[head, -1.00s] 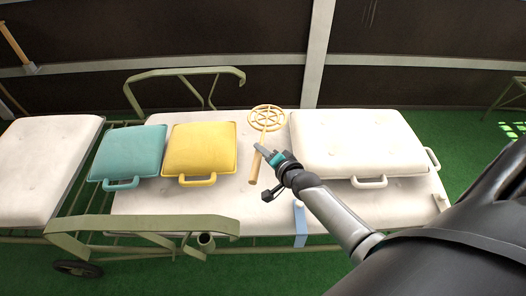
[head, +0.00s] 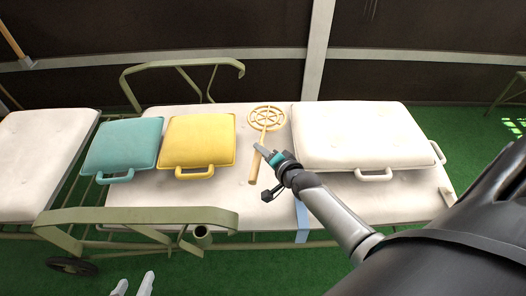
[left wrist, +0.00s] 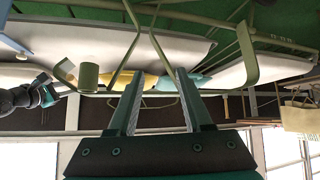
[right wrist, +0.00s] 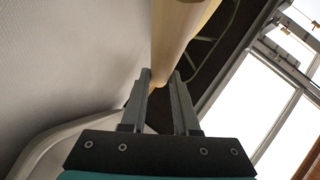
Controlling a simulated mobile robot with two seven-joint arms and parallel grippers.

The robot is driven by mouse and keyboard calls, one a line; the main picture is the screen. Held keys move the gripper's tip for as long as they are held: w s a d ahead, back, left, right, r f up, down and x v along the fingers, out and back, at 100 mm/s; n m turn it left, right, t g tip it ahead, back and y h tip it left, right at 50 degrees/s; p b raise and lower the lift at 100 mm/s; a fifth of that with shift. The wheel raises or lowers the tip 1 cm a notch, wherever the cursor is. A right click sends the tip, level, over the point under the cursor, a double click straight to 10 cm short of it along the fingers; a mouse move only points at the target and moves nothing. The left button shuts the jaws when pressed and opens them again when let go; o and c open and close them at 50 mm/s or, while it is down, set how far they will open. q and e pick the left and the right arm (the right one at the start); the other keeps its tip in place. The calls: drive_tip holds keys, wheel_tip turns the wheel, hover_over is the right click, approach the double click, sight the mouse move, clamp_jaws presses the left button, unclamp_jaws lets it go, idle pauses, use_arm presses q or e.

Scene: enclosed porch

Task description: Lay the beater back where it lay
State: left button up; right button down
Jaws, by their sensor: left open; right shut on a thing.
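The beater (head: 267,118), with a round lattice head and a pale wooden handle, is over the white lounger pad (head: 235,200), between the yellow cushion (head: 198,143) and the thick white cushion (head: 360,137). Whether it touches the pad I cannot tell. My right gripper (head: 267,154) is shut on the handle; in the right wrist view the handle (right wrist: 178,40) rises from between the fingers (right wrist: 160,82). My left gripper (head: 134,284) is open and empty at the bottom edge of the head view, in front of the lounger; its spread fingers show in the left wrist view (left wrist: 160,100).
A teal cushion (head: 122,146) lies left of the yellow one. A green metal armrest (head: 140,217) runs along the lounger's near left side, another (head: 185,70) along the far side. A blue strap (head: 301,222) hangs over the front edge. Bare pad lies around the handle.

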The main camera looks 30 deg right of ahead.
drive_tip(key=shift+f+b, duration=1.5)
use_arm(q)
drive_tip(key=d+r+t+h, duration=0.3)
drive_tip(key=d+t, duration=0.2)
drive_tip(key=t, duration=0.1)
drive_tip(key=shift+w+d+n+t+b, duration=0.3)
drive_tip(key=shift+w+d, duration=0.05)
drive_tip(key=shift+d, duration=0.05)
use_arm(e)
drive_tip(key=shift+f, duration=0.3)
drive_tip(key=shift+c, duration=0.3)
unclamp_jaws()
drive_tip(key=shift+o, duration=0.3)
drive_tip(key=shift+f, duration=0.1)
drive_tip(key=shift+s, duration=0.1)
